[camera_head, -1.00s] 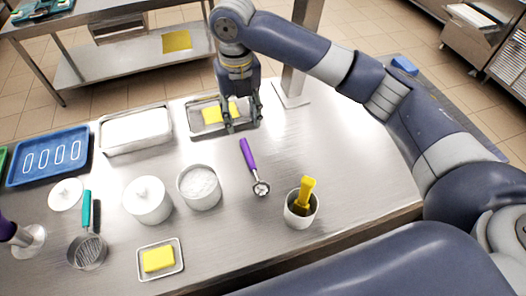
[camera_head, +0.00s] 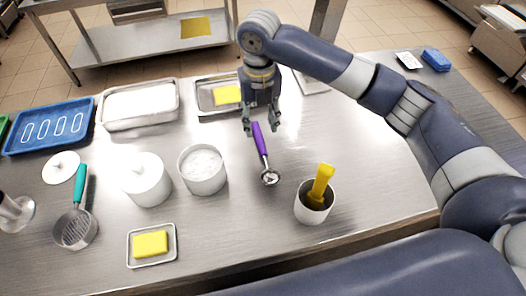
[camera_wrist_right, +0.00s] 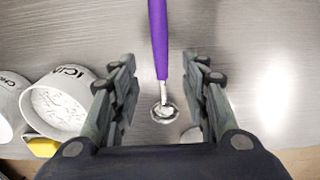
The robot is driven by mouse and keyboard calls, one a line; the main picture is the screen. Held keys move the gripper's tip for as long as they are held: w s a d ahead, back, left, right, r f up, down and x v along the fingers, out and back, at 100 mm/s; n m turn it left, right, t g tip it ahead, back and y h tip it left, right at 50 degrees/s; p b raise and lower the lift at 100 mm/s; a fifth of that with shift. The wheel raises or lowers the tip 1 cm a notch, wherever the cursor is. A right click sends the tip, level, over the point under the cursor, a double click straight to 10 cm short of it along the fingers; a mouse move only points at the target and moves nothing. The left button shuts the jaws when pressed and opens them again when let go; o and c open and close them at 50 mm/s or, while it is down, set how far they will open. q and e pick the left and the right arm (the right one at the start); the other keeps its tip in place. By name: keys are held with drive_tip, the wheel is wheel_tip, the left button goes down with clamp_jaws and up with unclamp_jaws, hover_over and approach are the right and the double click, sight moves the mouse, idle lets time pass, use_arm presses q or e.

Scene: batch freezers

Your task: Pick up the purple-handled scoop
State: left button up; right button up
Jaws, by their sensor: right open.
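The purple-handled scoop (camera_head: 259,139) lies on the steel table with its metal bowl toward the front edge. My right gripper (camera_head: 261,126) is open above the far end of its purple handle. In the right wrist view the scoop's purple handle (camera_wrist_right: 158,38) runs down the middle, and its metal bowl shows between the open fingers of my right gripper (camera_wrist_right: 162,92). The fingers do not appear to touch the scoop. My left gripper is not in view.
Left of the scoop stand a white tub of white powder (camera_head: 202,170) and a lidded white jar (camera_head: 146,180). To its right is a white cup (camera_head: 315,204) with a yellow-handled tool (camera_head: 321,183). A metal tray (camera_head: 203,97) with a yellow sponge lies behind.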

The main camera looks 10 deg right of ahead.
sight(260, 140)
wheel_tip(260, 140, down, 2)
drive_tip(key=shift+d+f, duration=0.1)
drive_tip(key=shift+w+f+p, duration=0.15)
drive_tip(key=shift+f+p, duration=0.3)
drive_tip(key=shift+f, duration=0.15)
wheel_tip(260, 140, down, 4)
drive_tip(key=shift+w+r+p, duration=0.15)
drive_tip(key=shift+r+p, duration=0.05)
drive_tip(key=shift+p, duration=0.4)
drive_tip(key=shift+f, duration=0.4)
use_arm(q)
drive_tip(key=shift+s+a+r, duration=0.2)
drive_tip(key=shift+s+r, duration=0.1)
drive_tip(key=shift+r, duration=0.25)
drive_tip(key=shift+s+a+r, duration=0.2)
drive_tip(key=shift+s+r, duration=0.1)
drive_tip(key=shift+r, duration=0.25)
use_arm(e)
drive_tip(key=shift+c, duration=0.3)
clamp_jaws()
